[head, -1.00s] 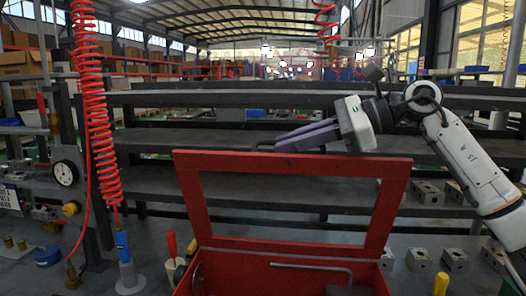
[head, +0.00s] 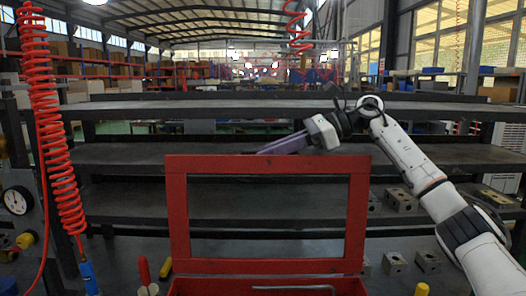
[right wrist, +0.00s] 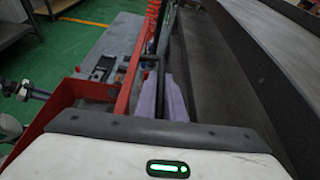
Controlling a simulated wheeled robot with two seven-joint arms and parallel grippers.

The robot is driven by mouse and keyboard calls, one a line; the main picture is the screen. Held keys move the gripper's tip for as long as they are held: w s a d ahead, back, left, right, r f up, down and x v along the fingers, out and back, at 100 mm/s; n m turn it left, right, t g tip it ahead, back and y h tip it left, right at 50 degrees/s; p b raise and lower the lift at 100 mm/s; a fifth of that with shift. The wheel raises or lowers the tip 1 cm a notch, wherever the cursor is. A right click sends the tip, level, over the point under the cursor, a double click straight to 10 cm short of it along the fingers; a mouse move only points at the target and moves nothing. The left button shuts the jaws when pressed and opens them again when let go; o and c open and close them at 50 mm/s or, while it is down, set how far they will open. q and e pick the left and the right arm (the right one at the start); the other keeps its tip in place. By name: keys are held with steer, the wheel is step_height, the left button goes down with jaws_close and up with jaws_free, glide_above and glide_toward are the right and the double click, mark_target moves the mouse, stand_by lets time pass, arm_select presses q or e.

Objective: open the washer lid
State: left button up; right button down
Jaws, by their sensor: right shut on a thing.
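The red washer lid (head: 267,162), an open rectangular frame, stands raised and roughly upright from the red box (head: 265,283) at the bottom of the head view. Its red edge also shows in the right wrist view (right wrist: 127,88). My right gripper (head: 268,150) is at the back of the lid's top edge, its purple fingers partly hidden by the lid. In the right wrist view the fingers (right wrist: 162,97) are closed around a dark handle bar (right wrist: 151,62) beside the lid. My left gripper is not in view.
Dark shelves (head: 110,155) stand behind the lid. Several metal valve blocks (head: 400,200) sit at the right. A red coiled hose (head: 60,170) hangs at the left near a gauge (head: 16,200). A bent rod (head: 295,288) lies at the box.

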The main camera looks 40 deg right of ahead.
steer(key=shift+f, duration=0.2)
steer(key=c, duration=2.2)
jaws_free()
steer(key=shift+o, duration=0.4)
steer(key=shift+r, duration=0.1)
steer(key=v, duration=1)
steer(key=shift+d, duration=0.1)
